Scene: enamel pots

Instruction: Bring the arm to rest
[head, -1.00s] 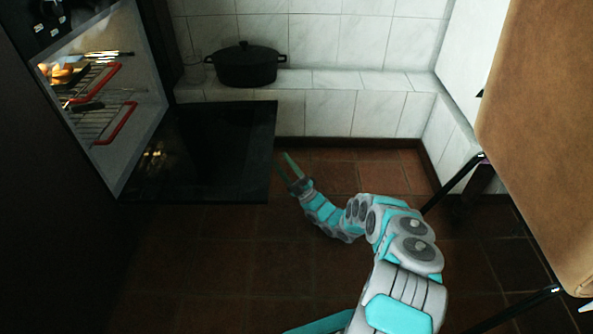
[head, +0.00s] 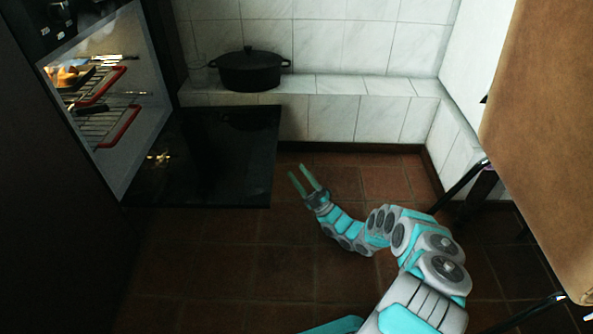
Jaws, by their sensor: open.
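My gripper (head: 303,180) is in the middle of the head view, at the end of my teal and grey arm. Its two green fingers stand apart with nothing between them. It points up and to the left in the picture, over the brown tiled floor, just right of the open oven door. My arm bends from the lower right of the picture toward the gripper. The gripper does not appear to touch anything.
The black oven door (head: 200,155) hangs open at left; racks with red edges (head: 118,126) and some food are inside. A brown-topped table (head: 545,130) is at right.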

